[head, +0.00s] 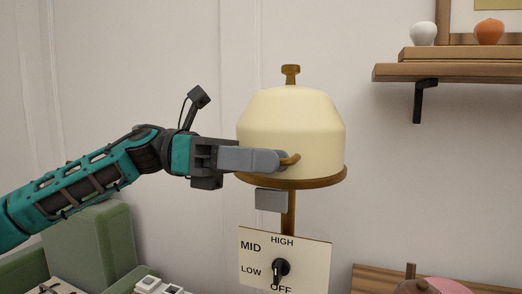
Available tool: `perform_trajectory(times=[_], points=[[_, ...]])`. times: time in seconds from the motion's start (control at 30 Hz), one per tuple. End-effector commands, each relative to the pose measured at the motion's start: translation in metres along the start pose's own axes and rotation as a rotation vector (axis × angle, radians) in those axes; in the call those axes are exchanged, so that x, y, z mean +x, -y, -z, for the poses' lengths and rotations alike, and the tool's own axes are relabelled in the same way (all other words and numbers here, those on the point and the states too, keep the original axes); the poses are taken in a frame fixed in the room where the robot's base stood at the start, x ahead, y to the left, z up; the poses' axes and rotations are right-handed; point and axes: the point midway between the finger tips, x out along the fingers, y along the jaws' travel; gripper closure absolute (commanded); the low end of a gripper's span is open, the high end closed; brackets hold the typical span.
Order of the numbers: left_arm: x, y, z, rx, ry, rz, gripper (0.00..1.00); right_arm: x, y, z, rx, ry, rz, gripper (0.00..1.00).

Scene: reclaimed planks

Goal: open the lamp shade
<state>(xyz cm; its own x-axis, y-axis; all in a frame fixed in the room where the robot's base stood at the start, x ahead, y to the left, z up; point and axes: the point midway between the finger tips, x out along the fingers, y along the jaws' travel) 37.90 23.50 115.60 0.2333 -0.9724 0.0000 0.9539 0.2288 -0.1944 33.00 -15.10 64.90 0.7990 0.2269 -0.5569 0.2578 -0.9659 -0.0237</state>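The lamp has a cream dome shade (291,120) with a brown rim and a brown knob on top. It stands on a brown stem (288,222). My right gripper is not in view.
A cream dial panel (307,262) marked HIGH, MID, LOW and OFF, with a black knob, is below the lamp. A wooden shelf (440,72) with vases is at upper right. A green armchair (95,245) is at lower left.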

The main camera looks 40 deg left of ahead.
Motion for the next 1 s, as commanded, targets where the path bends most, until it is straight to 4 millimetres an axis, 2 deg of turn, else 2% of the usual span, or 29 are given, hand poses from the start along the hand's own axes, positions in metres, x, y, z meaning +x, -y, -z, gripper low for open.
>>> perform_trajectory(times=[0.17,0.57,1.0], points=[[0.0,-0.0002,0.0004,0.0,0.0,0.0,0.64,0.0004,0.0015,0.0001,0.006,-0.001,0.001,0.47],[-0.0002,-0.0003,0.0004,0.0,0.0,0.0,1.0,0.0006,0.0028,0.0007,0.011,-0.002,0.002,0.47],[-0.0003,-0.0003,0.0003,0.0,0.0,0.0,1.0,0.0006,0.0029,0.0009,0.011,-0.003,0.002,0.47]])
